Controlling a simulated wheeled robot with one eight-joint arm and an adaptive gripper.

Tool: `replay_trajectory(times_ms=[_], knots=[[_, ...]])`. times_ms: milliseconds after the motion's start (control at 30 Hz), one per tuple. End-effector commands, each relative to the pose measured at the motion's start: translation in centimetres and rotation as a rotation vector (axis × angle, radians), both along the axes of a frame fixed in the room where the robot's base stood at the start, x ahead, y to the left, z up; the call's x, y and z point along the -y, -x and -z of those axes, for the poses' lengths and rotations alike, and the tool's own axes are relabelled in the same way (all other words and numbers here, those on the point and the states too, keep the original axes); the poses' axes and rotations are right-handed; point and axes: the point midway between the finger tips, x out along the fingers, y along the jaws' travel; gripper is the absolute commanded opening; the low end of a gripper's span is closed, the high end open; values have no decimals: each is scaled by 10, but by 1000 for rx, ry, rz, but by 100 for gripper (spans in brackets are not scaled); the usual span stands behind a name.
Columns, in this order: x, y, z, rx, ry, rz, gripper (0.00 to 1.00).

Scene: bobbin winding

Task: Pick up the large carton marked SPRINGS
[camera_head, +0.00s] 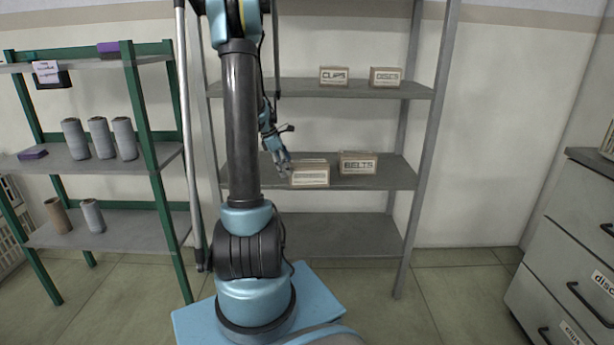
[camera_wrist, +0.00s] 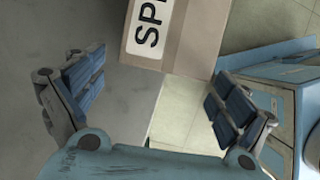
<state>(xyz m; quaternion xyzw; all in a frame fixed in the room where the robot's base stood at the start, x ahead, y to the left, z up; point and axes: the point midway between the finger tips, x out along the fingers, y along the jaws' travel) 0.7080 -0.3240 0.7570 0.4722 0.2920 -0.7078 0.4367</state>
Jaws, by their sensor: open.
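A brown carton with a white label (camera_head: 310,177) sits at the front of the grey rack's middle shelf; its print is too small to read in the head view. In the wrist view a carton (camera_wrist: 195,40) shows a label beginning "SP", its upper part cut off by the frame. My gripper (camera_head: 284,168) is at the left end of the carton in the head view. In the wrist view my gripper (camera_wrist: 157,85) is open, its blue-padded fingers spread either side of the carton's near end.
A BELTS carton (camera_head: 358,163) stands just right on the same shelf (camera_head: 390,178). CLIPS (camera_head: 333,76) and DISCS (camera_head: 386,77) cartons stand on the shelf above. A green rack (camera_head: 145,120) with grey cones is at left, drawers (camera_head: 570,250) at right.

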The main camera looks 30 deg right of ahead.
Motion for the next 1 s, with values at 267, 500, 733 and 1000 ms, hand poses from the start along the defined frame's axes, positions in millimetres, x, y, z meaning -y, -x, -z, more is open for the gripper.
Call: replay_trajectory(times_ms=[267, 500, 733, 1000], knots=[[30, 15, 0, 0, 0, 2, 94], [39, 20, 0, 1, 1, 3, 94], [66, 33, 0, 0, 0, 4, 94], [82, 41, 10, 0, 0, 1, 94]])
